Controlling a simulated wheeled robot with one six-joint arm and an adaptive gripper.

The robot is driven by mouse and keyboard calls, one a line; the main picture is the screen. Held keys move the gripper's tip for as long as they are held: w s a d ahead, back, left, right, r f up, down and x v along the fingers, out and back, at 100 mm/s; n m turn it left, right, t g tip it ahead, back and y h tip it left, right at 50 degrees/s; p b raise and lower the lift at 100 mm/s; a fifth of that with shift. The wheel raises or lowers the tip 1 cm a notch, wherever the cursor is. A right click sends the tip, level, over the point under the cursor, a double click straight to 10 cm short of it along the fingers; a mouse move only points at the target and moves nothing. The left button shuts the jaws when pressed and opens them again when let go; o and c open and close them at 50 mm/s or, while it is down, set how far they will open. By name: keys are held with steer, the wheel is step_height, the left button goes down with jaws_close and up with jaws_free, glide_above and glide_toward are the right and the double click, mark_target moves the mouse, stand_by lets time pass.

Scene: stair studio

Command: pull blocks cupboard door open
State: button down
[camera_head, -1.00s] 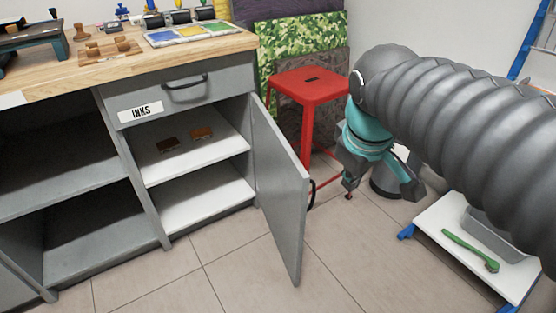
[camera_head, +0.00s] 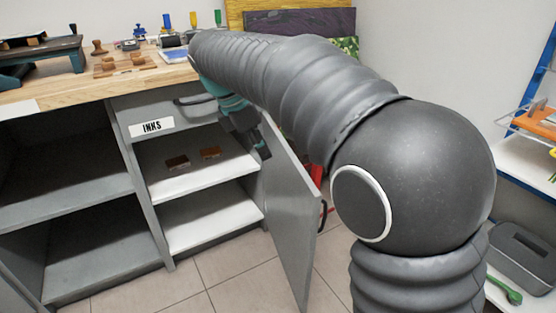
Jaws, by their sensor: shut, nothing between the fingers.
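The grey cupboard door (camera_head: 292,220) stands swung well out from the cabinet, hinged at the right side of the compartment under the INKS drawer (camera_head: 165,112). Its dark handle (camera_head: 324,214) shows at the door's outer side. Inside, two small brown blocks (camera_head: 178,163) (camera_head: 210,153) lie on the white upper shelf (camera_head: 200,181). My teal and grey gripper (camera_head: 262,150) is shut and empty, pointing down by the top of the door near its hinge side. I cannot tell whether it touches the door. My arm hides part of the drawer front and the stool.
The wooden worktop (camera_head: 60,92) above carries stamps, rollers and ink bottles. A red stool (camera_head: 316,185) is mostly hidden behind the door and my arm. A rack with a grey bin (camera_head: 525,258) stands at right. The tiled floor (camera_head: 225,270) before the cabinet is clear.

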steer(key=b, duration=0.2)
glide_toward(302, 189)
step_height(302, 189, down, 5)
steer(key=a, duration=0.2)
steer(key=shift+w+d+r, duration=0.15)
steer(key=shift+d, duration=0.45)
steer(key=shift+w+d+r, duration=0.15)
steer(key=shift+d, duration=0.4)
steer(key=shift+w+d+r, duration=0.15)
steer(key=shift+d, duration=0.45)
